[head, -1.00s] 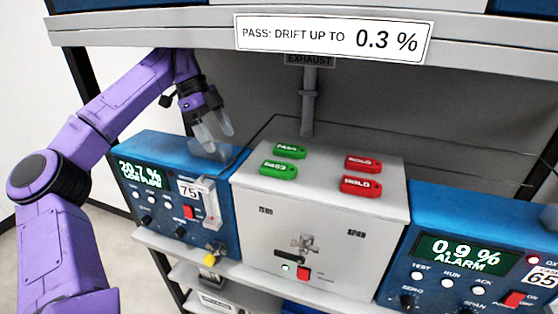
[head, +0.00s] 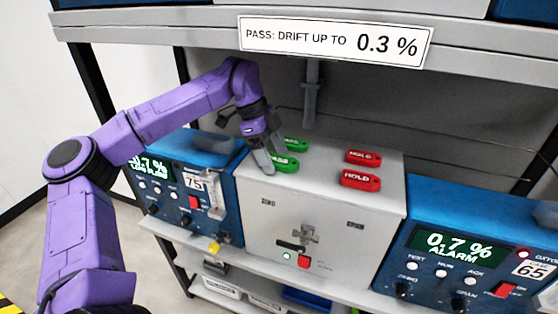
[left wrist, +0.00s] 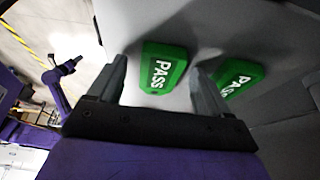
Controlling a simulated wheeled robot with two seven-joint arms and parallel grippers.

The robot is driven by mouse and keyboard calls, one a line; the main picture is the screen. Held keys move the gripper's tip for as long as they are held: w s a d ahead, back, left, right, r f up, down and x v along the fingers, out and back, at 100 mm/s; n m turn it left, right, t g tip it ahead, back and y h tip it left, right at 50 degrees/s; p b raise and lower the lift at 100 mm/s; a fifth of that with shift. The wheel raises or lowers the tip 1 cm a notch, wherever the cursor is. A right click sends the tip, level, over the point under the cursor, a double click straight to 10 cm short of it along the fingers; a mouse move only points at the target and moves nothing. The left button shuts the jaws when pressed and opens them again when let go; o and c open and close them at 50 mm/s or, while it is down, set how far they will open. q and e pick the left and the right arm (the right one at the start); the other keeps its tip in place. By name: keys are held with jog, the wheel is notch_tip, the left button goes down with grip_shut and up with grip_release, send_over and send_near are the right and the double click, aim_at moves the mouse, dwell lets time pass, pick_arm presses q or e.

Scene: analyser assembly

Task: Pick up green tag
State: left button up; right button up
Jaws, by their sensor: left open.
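Two green tags marked PASS lie on top of the grey box. The nearer green tag (head: 284,164) is partly hidden by my left gripper (head: 267,161) in the head view. The farther green tag (head: 294,144) lies just behind it. In the left wrist view one green tag (left wrist: 164,68) shows between the open fingers of my left gripper (left wrist: 160,88). The other green tag (left wrist: 238,78) is to the right, partly behind the right finger. My left gripper is open and empty, with its fingertips close to the nearer tag; I cannot tell if they touch it.
Two red HOLD tags, one far (head: 363,157) and one near (head: 361,180), lie at the right on the grey box (head: 318,222). Blue analysers stand left (head: 222,180) and right (head: 470,215) of it. A shelf edge with a sign (head: 335,40) hangs above.

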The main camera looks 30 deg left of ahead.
pick_arm(q)
jog(key=c, duration=1.1)
jog(key=shift+r, duration=0.1)
jog(key=shift+c, duration=0.2)
